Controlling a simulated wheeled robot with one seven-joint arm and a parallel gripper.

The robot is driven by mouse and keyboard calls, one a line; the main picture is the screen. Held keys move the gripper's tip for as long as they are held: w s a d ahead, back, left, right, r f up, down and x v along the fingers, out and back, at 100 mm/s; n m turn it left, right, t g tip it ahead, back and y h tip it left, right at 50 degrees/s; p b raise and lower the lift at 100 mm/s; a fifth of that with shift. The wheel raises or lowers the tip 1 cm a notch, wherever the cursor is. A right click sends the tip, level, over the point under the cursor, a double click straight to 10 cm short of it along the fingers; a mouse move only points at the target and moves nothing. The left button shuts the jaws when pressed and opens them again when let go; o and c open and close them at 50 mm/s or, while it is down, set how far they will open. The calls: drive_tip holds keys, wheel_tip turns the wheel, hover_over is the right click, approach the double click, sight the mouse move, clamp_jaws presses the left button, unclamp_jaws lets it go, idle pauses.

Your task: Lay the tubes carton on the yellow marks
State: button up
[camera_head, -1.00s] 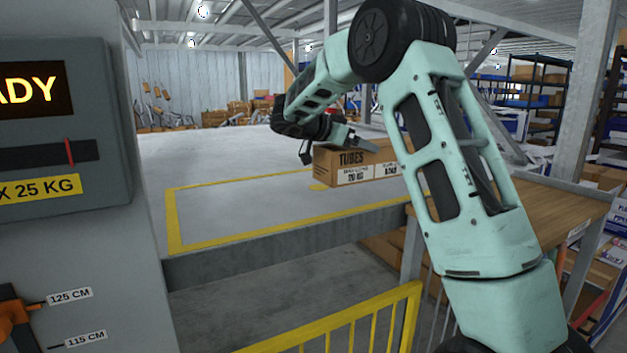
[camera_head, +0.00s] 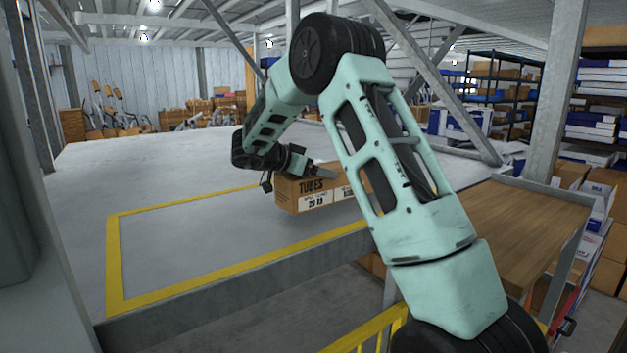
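The tubes carton (camera_head: 318,198), a brown box with "TUBES" and white labels on its front, is at the right part of the yellow marks (camera_head: 165,204). The marks outline a rectangle on the grey platform (camera_head: 190,160). My gripper (camera_head: 322,171) is at the carton's upper left, with a grey finger along its top, and appears shut on it; the far finger is hidden. My arm covers the carton's right end and the right end of the marks. I cannot tell whether the carton's base touches the platform.
A wooden-topped table (camera_head: 520,215) stands at the right, beside the platform. A yellow railing (camera_head: 375,335) is below the platform's front edge. A grey post or cabinet (camera_head: 20,200) fills the left edge. The marked area left of the carton is bare.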

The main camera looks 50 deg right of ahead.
sight(289, 175)
drive_tip(key=shift+f+p, duration=0.7)
drive_tip(key=shift+f, duration=1.25)
drive_tip(key=o, duration=1.8)
drive_tip(key=shift+f, duration=0.1)
drive_tip(key=shift+c, duration=0.2)
drive_tip(key=shift+r, duration=0.2)
drive_tip(key=shift+w+a+b, duration=0.1)
drive_tip(key=shift+a+b, duration=0.2)
drive_tip(key=shift+a, duration=0.1)
drive_tip(key=b+v, duration=0.4)
drive_tip(key=v, duration=0.7)
drive_tip(key=shift+a+r, duration=0.1)
drive_tip(key=shift+r, duration=0.05)
